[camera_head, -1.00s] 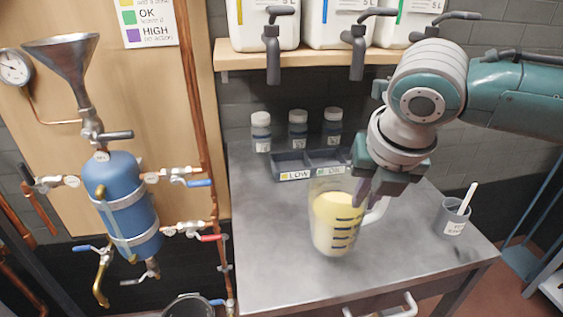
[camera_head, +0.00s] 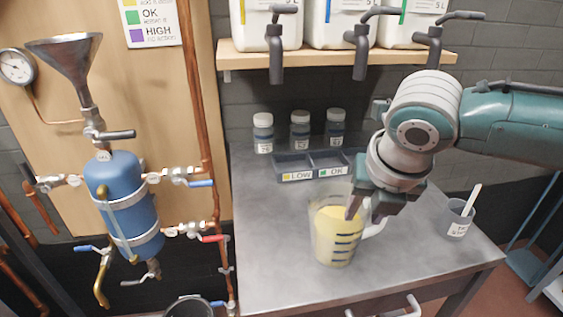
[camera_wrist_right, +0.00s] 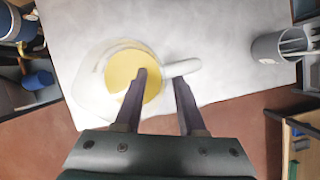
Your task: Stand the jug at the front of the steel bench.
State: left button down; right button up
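The clear jug (camera_head: 335,245) holds yellow liquid and stands upright on the steel bench (camera_head: 280,270), close to its front edge. Its white handle points right and also shows in the right wrist view (camera_wrist_right: 184,67). My right gripper (camera_head: 366,212) is above the jug's handle side. In the wrist view, the right gripper (camera_wrist_right: 160,82) has its fingers well apart, one over the jug's mouth and one beside the handle. Neither finger visibly clamps the handle, though the exact contact is hard to tell. My left gripper is not in view.
A grey cup (camera_head: 457,220) with a white stick stands right of the jug. Bins marked LOW and OK (camera_head: 312,172) and several small bottles (camera_head: 300,130) stand at the back. Canisters with taps sit on a shelf (camera_head: 320,62) above. The bench's left part is clear.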

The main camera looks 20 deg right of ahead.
jog(key=shift+r, duration=0.25)
jog(key=p+v, duration=0.3)
jog(key=v, duration=0.8)
jog(key=s+a+f+m+y, duration=0.4)
jog(key=s+a+m, duration=0.6)
jog(key=m, duration=0.4)
jog(key=s+d+f+m+h, duration=0.1)
jog(key=s+d+m, duration=0.2)
jog(key=s+m, duration=0.4)
jog(key=m, duration=0.6)
jog(key=shift+m+g+h, duration=0.3)
jog(key=shift+m+h, duration=0.1)
